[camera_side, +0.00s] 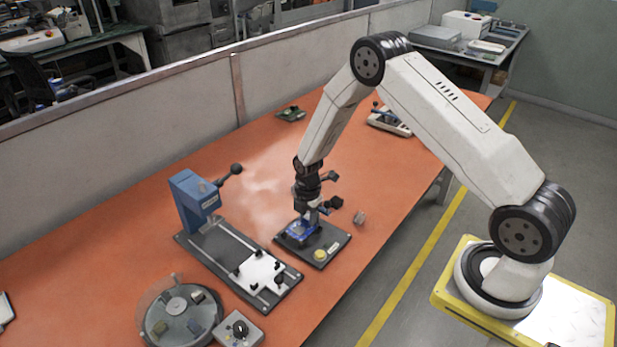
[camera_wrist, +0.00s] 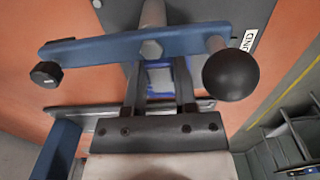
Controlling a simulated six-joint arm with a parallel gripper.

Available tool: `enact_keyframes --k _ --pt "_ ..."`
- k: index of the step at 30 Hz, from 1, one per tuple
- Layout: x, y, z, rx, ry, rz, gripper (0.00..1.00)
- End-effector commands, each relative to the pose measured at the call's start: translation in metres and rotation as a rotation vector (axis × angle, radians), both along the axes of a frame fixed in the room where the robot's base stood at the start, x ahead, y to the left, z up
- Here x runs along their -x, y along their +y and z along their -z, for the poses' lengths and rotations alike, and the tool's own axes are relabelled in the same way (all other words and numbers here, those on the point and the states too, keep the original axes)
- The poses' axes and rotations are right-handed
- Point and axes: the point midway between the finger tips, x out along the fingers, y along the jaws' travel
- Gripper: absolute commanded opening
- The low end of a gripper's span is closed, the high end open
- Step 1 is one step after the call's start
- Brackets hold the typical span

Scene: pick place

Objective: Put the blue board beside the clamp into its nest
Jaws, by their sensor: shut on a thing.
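The blue board (camera_side: 298,231) is at the dark fixture plate (camera_side: 327,246) in the middle of the table. My gripper (camera_side: 306,221) is low over that plate, shut on the board. In the wrist view, the two fingers of my gripper (camera_wrist: 158,88) have blue showing between them, partly hidden behind the clamp. The clamp (camera_side: 324,207) stands close beside my gripper. Its blue bar (camera_wrist: 100,48) with a black ball knob (camera_wrist: 230,75) crosses the wrist view in front of the fingers. I cannot tell whether the board touches the plate, and the nest is mostly hidden.
A blue press (camera_side: 194,203) with a lever stands left, its long base carrying a white plate (camera_side: 262,272). A round turntable (camera_side: 182,315) and a knob box (camera_side: 238,329) are at the front.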

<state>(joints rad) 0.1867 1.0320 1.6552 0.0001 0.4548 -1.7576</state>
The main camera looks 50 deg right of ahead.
Motion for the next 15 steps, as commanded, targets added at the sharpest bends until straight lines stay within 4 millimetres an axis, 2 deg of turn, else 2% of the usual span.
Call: enact_keyframes --k 15 --pt "-0.0005 -0.0001 0.0070 0.000 -0.001 0.000 0.00"
